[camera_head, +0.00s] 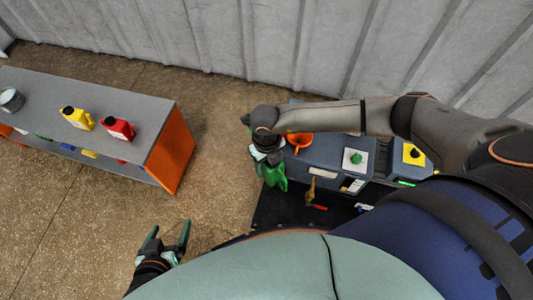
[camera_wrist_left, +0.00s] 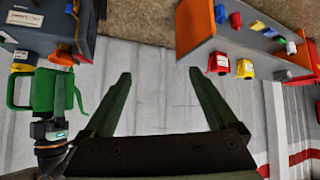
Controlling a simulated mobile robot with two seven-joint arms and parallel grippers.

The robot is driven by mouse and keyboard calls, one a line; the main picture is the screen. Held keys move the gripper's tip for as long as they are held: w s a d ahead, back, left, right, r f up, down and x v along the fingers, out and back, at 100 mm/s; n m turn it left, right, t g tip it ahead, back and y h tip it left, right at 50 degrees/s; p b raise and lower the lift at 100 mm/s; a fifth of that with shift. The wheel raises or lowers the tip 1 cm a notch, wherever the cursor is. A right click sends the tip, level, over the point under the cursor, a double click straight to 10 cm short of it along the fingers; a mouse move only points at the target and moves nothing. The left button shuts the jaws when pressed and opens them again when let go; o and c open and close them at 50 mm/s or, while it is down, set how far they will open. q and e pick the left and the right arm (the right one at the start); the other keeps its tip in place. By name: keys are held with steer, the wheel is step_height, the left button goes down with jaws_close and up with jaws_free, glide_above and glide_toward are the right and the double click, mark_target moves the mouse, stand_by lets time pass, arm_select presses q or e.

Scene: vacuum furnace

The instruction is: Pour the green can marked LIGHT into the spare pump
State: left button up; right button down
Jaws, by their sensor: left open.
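A green can (camera_head: 273,175) hangs below my right gripper (camera_head: 268,157), which is shut on it. In the left wrist view the green can (camera_wrist_left: 42,92) shows at the left with its handle; its marking cannot be read. An orange funnel (camera_head: 300,140) stands on the left end of a dark blue-grey pump unit (camera_head: 322,177), just right of the can and apart from it. Which unit is the spare pump cannot be read. My left gripper (camera_head: 169,228) is open and empty over the floor, far from the can; its spread fingers also show in the left wrist view (camera_wrist_left: 160,73).
A grey bench with an orange end (camera_head: 172,150) stands at the left, bearing a yellow can (camera_head: 78,118), a red can (camera_head: 118,128) and a metal pot (camera_head: 11,100). The pump units carry a green cap (camera_head: 355,158) and a black cap (camera_head: 414,153). Floor between is clear.

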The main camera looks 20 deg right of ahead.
arm_select(q)
steer(key=f+b, duration=0.1)
steer(key=b, duration=0.1)
steer(key=d+f+b, duration=0.1)
steer(key=shift+w+f, duration=0.3)
steer(key=shift+w, duration=0.05)
arm_select(e)
step_height(320, 180, down, 8)
steer(key=w+m+y, duration=0.1)
steer(key=m, duration=1.2)
steer(key=shift+w+m, duration=0.15)
steer(key=shift+m, duration=0.25)
